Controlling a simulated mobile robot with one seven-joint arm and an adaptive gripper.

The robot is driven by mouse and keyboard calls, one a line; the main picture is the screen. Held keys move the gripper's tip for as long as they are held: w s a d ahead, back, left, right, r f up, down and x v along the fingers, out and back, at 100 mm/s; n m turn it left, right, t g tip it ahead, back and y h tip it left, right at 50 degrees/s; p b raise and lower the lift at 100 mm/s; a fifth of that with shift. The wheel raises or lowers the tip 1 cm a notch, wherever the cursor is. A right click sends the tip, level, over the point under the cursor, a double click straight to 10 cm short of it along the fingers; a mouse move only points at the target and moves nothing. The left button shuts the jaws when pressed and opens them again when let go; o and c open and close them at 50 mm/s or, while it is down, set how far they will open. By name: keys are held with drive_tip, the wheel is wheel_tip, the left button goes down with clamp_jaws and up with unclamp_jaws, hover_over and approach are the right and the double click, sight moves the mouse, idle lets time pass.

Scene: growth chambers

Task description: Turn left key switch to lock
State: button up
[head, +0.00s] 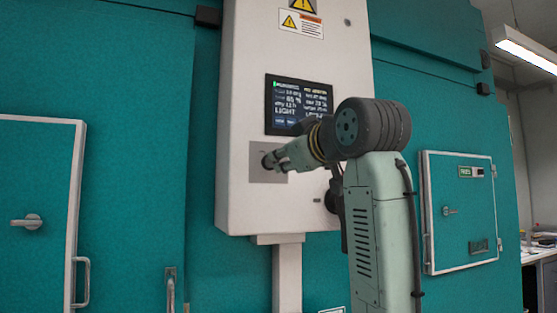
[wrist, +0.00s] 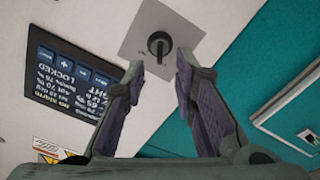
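The key switch (wrist: 158,44) is a dark round knob with a raised handle, set on a square grey plate (wrist: 130,40). In the wrist view its handle runs roughly up and down. My gripper (wrist: 160,66) is open, with one finger on each side just below the knob in the picture and a gap between them. Nothing is held. In the head view my gripper (head: 270,160) is in front of the grey plate (head: 262,178) on the white control cabinet (head: 245,80), and it hides the knob. Whether the fingers touch the knob cannot be told.
A display screen (head: 298,104) is above the plate; in the wrist view the screen (wrist: 68,75) appears upside down and shows the word LOCKED. Teal chamber walls (head: 130,60) stand on both sides. A small door (head: 460,235) is at right, a larger door (head: 35,170) at left.

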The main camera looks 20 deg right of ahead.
drive_tip(key=s, duration=0.5)
drive_tip(key=shift+s, duration=0.2)
